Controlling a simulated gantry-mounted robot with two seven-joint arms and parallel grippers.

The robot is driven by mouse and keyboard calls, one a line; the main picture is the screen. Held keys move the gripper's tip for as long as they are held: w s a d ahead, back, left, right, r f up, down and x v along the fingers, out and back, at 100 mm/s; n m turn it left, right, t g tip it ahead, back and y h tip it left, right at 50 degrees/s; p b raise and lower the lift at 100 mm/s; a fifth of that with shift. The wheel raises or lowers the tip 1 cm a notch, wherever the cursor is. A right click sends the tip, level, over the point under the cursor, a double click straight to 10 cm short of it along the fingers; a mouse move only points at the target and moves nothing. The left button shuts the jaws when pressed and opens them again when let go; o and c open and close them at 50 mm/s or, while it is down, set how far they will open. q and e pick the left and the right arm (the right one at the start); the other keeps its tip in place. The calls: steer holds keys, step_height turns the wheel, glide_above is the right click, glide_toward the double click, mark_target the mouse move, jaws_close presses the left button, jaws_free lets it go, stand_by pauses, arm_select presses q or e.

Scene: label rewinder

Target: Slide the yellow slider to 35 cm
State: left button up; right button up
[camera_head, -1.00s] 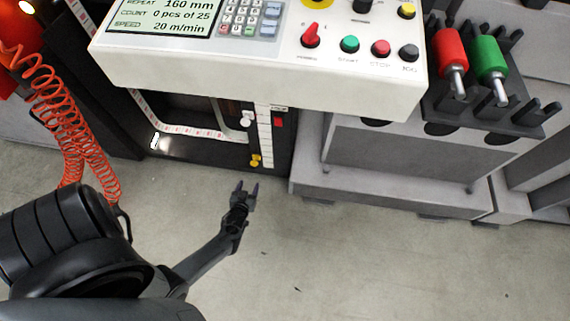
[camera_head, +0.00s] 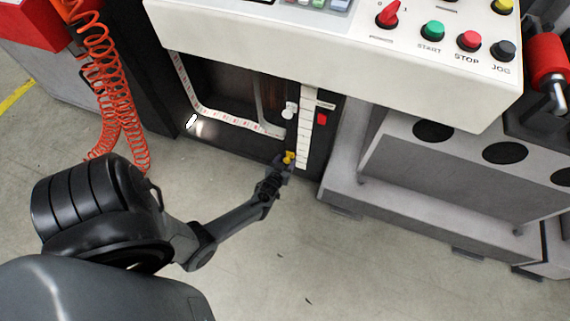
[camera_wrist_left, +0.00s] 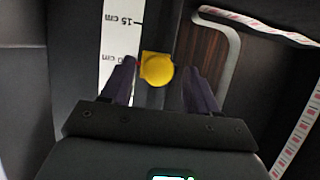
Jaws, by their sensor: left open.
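The yellow slider (camera_head: 289,157) is low on the machine front, beside the lower end of the white scale strip (camera_head: 304,130). In the left wrist view the yellow slider (camera_wrist_left: 157,69) has a round knob and sits near a scale mark ending in "0 cm", its first digit hidden; the "15 cm" mark is above it. My left gripper (camera_head: 284,168) is at the slider. In the left wrist view its fingers (camera_wrist_left: 160,84) are open, one on each side of the knob, with visible gaps. My right gripper is not in view.
The white control panel (camera_head: 330,50) overhangs the scale. A white knob (camera_head: 290,110) and a red part (camera_head: 322,118) are near the strip. A grey cabinet (camera_head: 440,180) stands to the right. Orange coiled hoses (camera_head: 105,90) hang at left. The floor in front is clear.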

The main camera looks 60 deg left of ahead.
arm_select(q)
steer(key=shift+w+d, duration=0.1)
steer(key=shift+w, duration=0.15)
steer(key=shift+c, duration=0.2)
steer(key=shift+s, duration=0.15)
steer(key=c, duration=0.5)
jaws_close()
steer(key=shift+r, duration=0.1)
